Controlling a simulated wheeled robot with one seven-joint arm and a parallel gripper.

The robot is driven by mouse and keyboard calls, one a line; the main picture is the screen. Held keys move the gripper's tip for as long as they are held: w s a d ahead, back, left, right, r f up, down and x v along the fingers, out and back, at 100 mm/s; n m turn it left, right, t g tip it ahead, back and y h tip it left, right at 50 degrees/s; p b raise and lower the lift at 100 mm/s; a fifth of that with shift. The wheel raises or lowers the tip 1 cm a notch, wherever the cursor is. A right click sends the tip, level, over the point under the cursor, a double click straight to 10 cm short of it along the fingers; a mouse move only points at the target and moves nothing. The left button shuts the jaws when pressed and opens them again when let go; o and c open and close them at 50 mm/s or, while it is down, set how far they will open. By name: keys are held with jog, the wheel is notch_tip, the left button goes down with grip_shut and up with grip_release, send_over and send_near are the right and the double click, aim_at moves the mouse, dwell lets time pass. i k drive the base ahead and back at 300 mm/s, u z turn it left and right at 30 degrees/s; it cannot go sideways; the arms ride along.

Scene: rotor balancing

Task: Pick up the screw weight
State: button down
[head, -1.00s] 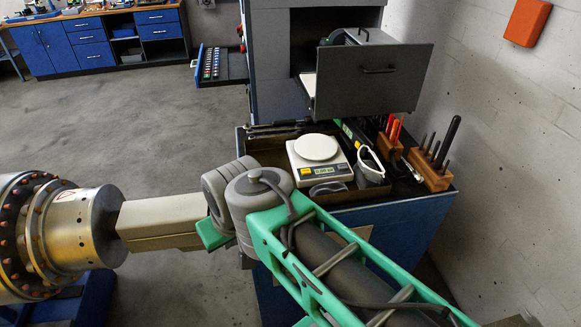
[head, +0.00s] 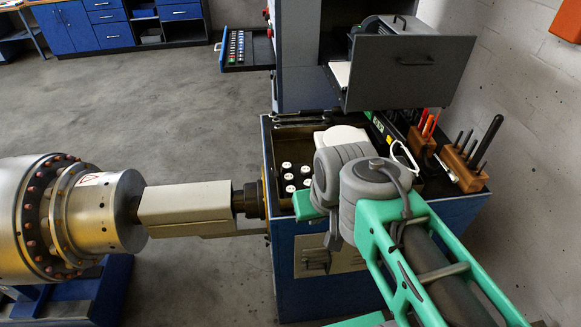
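Several white-topped screw weights (head: 290,186) stand in the dark tray (head: 290,131) on top of the blue cabinet (head: 295,295), right of the drive shaft. Some may be hidden behind my grey arm joints, which cover the tray's right part. I cannot tell which single weight is meant. The green and grey links of my arm reach over the cabinet from the lower right. My gripper does not show in the head view, so I cannot see what it holds.
A scale with a white pan (head: 340,137) is partly hidden behind my arm. Wooden tool blocks (head: 463,169) stand at the cabinet's right, near the wall. The large rotor (head: 95,215) and beige shaft housing (head: 185,206) are at left.

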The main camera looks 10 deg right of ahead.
aim_at(286, 166)
jog(key=k, duration=0.45)
jog(key=z, duration=0.65)
jog(key=i, duration=0.7)
jog(key=u, duration=2.55)
jog(key=i, duration=0.5)
